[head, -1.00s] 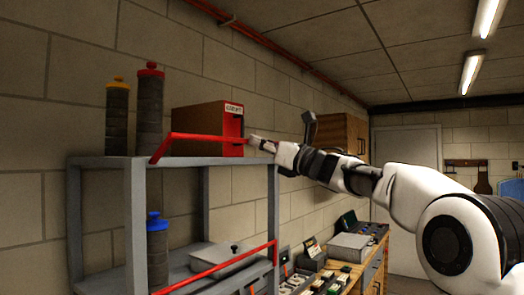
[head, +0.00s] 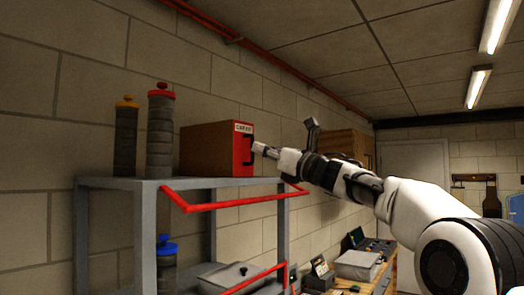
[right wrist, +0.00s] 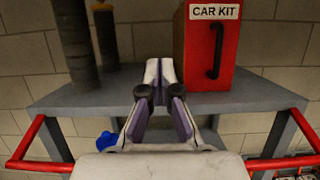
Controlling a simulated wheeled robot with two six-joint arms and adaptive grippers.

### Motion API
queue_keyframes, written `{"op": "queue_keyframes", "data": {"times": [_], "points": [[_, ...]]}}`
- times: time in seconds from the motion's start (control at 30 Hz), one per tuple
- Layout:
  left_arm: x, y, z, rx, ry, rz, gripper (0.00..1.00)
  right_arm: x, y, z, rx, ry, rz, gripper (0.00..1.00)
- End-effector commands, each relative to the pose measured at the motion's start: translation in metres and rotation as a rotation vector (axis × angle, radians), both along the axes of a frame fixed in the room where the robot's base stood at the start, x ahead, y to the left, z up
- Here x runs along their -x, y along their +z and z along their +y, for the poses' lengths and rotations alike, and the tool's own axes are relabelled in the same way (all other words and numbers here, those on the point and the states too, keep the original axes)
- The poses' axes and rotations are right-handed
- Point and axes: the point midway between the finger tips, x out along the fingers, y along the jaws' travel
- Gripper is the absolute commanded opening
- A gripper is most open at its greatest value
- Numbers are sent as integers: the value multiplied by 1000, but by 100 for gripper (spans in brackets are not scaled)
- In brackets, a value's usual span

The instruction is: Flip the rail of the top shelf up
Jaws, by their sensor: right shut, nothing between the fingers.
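The red rail of the top shelf (head: 240,202) hangs forward and slopes down, with its front bar below the edge of the grey top shelf (head: 120,183). In the right wrist view the rail (right wrist: 25,142) shows at both sides, and its middle is hidden behind my gripper. My right gripper (head: 257,147) is shut and empty, above the rail and at the front of the shelf, level with the red face of the box. In the right wrist view its fingertips (right wrist: 160,72) point over the shelf top, left of the box. My left gripper is not in view.
On the top shelf stand a CAR KIT box (head: 212,152) and two dark stacks, one red-topped (head: 160,135), one yellow-topped (head: 126,135). A blue-topped stack (head: 167,262) and a grey case (head: 228,277) sit below, behind a lower red rail (head: 262,277).

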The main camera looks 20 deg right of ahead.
Motion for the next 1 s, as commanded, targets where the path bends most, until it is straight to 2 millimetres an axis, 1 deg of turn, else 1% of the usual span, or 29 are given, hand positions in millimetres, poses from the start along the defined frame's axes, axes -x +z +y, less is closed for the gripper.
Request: {"op": "queue_keyframes", "data": {"times": [0.77, 0.87, 1.0], "points": [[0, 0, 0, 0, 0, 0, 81, 0, 0, 0, 0, 0, 0, 0], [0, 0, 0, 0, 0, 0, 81, 3, -2, -3, -1, 1, 2, 0], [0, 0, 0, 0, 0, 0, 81, 17, -7, -15, -4, -1, 3, 0]]}}
